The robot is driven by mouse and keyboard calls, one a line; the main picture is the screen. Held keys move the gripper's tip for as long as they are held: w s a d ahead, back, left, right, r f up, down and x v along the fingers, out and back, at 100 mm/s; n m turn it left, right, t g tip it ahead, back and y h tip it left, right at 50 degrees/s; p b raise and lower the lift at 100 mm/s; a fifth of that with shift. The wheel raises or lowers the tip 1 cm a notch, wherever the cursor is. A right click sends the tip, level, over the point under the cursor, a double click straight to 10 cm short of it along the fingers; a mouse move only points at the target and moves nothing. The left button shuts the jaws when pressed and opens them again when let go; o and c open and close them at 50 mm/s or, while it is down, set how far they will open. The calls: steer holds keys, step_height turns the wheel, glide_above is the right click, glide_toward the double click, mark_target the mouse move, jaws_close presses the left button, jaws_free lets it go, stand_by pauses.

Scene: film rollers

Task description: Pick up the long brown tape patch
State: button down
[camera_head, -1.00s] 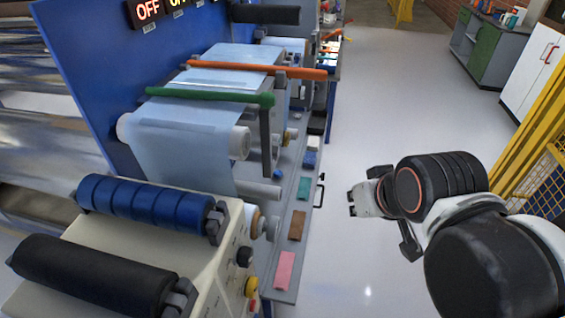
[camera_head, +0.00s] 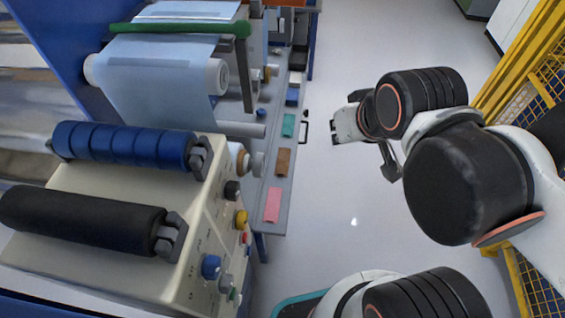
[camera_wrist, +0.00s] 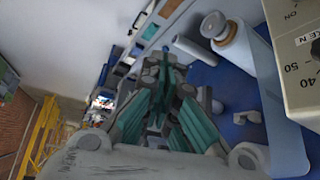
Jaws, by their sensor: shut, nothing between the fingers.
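The brown tape patch (camera_head: 283,162) lies flat on the narrow grey shelf (camera_head: 262,190) along the machine's side in the head view. It sits between a pink patch (camera_head: 272,205) and a green patch (camera_head: 288,125). My gripper (camera_head: 336,131) is to the right of the shelf, over the aisle, apart from the patch. It is shut and empty.
A blue patch (camera_head: 292,96) lies farther along the shelf. A black handle (camera_head: 305,128) sticks out from the shelf's side. The film machine with its rollers (camera_head: 125,145) fills the left. Yellow fencing (camera_head: 520,70) stands at the right. The white floor between is clear.

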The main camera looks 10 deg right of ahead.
stand_by(0.3)
steer(key=c, duration=2)
jaws_free()
steer(key=shift+w, duration=0.1)
steer(key=n+g+b, duration=0.6)
steer(key=n+g, duration=0.1)
steer(key=n, duration=0.7)
glide_above(281, 173)
step_height(281, 173, down, 36)
step_height(281, 173, down, 9)
steer(key=b, duration=0.2)
steer(key=shift+f+b, duration=0.2)
steer(key=shift+b, duration=0.15)
steer(key=shift+a+f+b, duration=0.1)
steer(key=shift+f+b, duration=1.3)
steer(key=shift+f, duration=1.05)
